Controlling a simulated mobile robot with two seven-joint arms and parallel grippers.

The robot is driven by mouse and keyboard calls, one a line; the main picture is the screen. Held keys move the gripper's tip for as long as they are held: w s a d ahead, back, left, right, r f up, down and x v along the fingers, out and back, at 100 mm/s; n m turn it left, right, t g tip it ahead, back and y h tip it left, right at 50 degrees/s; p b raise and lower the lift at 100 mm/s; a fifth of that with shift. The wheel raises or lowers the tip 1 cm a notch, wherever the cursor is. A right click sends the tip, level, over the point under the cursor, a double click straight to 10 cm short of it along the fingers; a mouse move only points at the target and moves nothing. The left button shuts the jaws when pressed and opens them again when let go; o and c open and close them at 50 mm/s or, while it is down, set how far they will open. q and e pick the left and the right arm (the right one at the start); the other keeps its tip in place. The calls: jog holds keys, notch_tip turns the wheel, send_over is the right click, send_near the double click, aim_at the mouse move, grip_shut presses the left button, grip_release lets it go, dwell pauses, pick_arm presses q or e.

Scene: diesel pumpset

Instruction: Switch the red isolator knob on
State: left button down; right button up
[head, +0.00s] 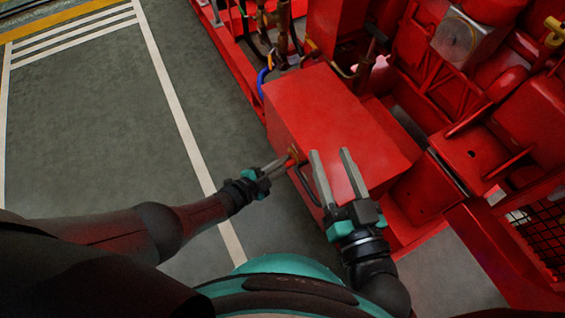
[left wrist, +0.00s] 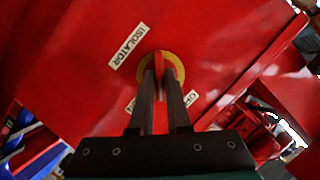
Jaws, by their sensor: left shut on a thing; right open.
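The red isolator knob (left wrist: 159,66) shows in the left wrist view, with a yellow disc (left wrist: 177,66) behind it on a red panel. A white label reading "ISOLATOR" (left wrist: 128,46) is beside it, and a partly hidden label (left wrist: 191,98) near the fingers seems to start with "OF". My left gripper (left wrist: 161,80) is shut on the knob, one finger on each side. In the head view my left gripper (head: 283,165) reaches the side of the red box (head: 325,115), where its fingers meet the knob area. My right gripper (head: 332,165) is open and empty above the box top.
Red pumpset machinery (head: 490,100) with pipes and valves fills the right. A bent handle (head: 303,185) stands on the box's near side, close to both grippers. Grey floor (head: 100,120) with white lines lies open to the left.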

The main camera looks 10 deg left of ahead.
dwell(0.4)
pick_arm(q)
jog(key=c, duration=0.9)
grip_release()
jog(key=shift+s, duration=0.1)
jog(key=shift+p+v, duration=3.25)
jog(key=shift+v, duration=4.3)
pick_arm(e)
jog(key=s+d+f+g+h, duration=0.2)
jog(key=s+d+g+h, duration=0.3)
jog(key=d+g, duration=0.6)
jog(key=shift+f+h, duration=0.2)
jog(key=shift+h, duration=0.1)
